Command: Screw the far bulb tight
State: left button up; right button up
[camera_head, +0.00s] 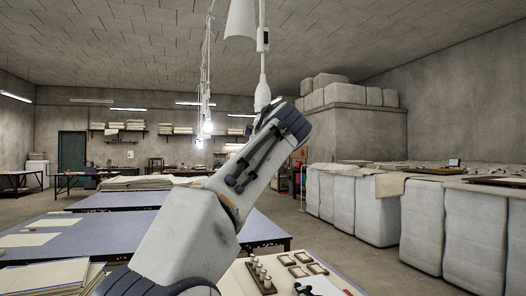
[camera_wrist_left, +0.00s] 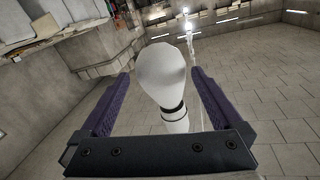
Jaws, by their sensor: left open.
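A white, unlit bulb (camera_wrist_left: 160,72) fills the middle of the left wrist view, with a dark band at its neck. My left gripper (camera_wrist_left: 158,76) is open, with one purple jaw on each side of the bulb and a visible gap at both sides. In the head view a white hanging lamp fitting (camera_head: 262,92) drops on a thin stem to the end of my left arm (camera_head: 285,122); its lower end is partly hidden there. The jaws are not clear in that view. My right gripper is not in view.
A white lampshade (camera_head: 241,20) hangs close at the top. Lit bulbs (camera_head: 207,127) hang farther back. Blue-topped tables (camera_head: 95,238) stand at left. Several small bulb-like pieces (camera_head: 262,275) stand on a pale table in front. Wrapped bales (camera_head: 375,207) line the right side.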

pick_arm(q)
jog(key=shift+s+d+b, duration=0.2)
jog(key=shift+s+b, duration=0.3)
jog(key=shift+s, duration=1.2)
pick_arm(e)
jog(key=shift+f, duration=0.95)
pick_arm(q)
jog(key=shift+w, duration=0.1)
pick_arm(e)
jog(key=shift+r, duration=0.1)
pick_arm(q)
jog(key=w+p, duration=0.4)
jog(key=w, duration=0.1)
jog(key=w+a+p, duration=0.1)
jog(key=w+p, duration=0.1)
jog(key=w, duration=0.1)
jog(key=shift+w+r, duration=0.2)
jog(key=shift+w, duration=0.05)
jog(key=shift+w+a+f+p, duration=0.1)
jog(key=shift+w+a+p, duration=0.05)
jog(key=shift+w+p, duration=0.4)
jog(key=shift+w+f, duration=0.15)
jog(key=shift+w, duration=0.15)
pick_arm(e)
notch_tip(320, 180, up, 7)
